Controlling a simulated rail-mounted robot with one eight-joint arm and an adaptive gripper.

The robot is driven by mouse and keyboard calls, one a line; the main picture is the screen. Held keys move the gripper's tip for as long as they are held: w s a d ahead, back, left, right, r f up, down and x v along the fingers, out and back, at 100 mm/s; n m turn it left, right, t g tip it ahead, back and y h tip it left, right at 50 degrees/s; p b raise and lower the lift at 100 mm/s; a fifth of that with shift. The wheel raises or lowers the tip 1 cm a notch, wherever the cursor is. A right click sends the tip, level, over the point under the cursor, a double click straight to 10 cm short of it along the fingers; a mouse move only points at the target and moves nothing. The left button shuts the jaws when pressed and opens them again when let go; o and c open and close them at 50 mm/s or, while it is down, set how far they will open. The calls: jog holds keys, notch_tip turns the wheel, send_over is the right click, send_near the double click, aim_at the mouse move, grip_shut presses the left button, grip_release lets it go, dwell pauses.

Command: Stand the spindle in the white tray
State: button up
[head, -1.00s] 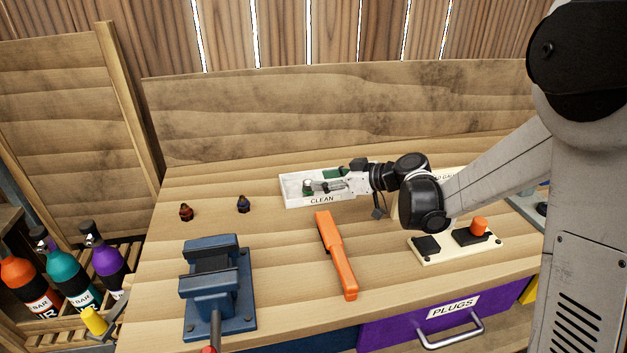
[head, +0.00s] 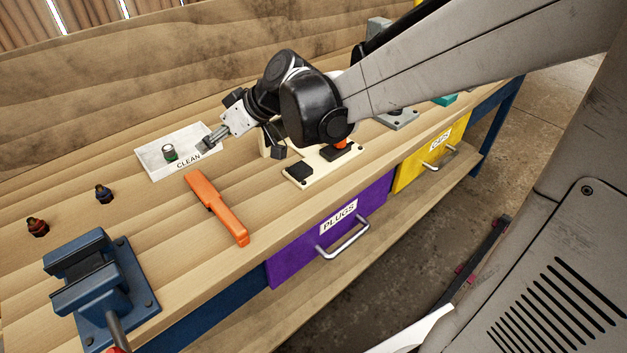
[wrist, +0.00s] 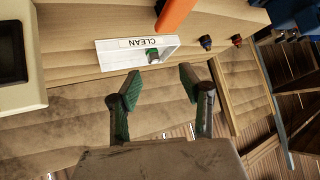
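The white tray (head: 190,138), labelled CLEAN, lies toward the back of the workbench; it also shows in the wrist view (wrist: 112,58). A small spindle (head: 169,154) with a green band and dark parts is inside the tray, toward its left. It looks upright; its base is not clear. It also shows in the wrist view (wrist: 153,56). My gripper (head: 208,143) is by the right end of the tray, apart from the spindle. In the wrist view its green-padded fingers (wrist: 160,85) are spread with nothing between them.
An orange-handled tool (head: 217,208) lies in front of the tray. A dark plug (head: 104,194), a reddish plug (head: 37,227) and a blue vise (head: 95,275) are at left. A cream block with black pads (head: 299,173) is at right. Bench around the plugs is clear.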

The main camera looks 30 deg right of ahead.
jog(key=s+d+m+h, duration=0.3)
jog(key=s+d, duration=0.3)
jog(key=s, duration=0.5)
jog(key=s+d+m+h, duration=0.4)
jog(key=s+d, duration=0.3)
jog(key=s, duration=0.4)
jog(key=shift+s+d+f+m+t+h, duration=0.2)
jog(key=shift+s+m+t+h, duration=0.1)
jog(key=shift+m+t, duration=0.1)
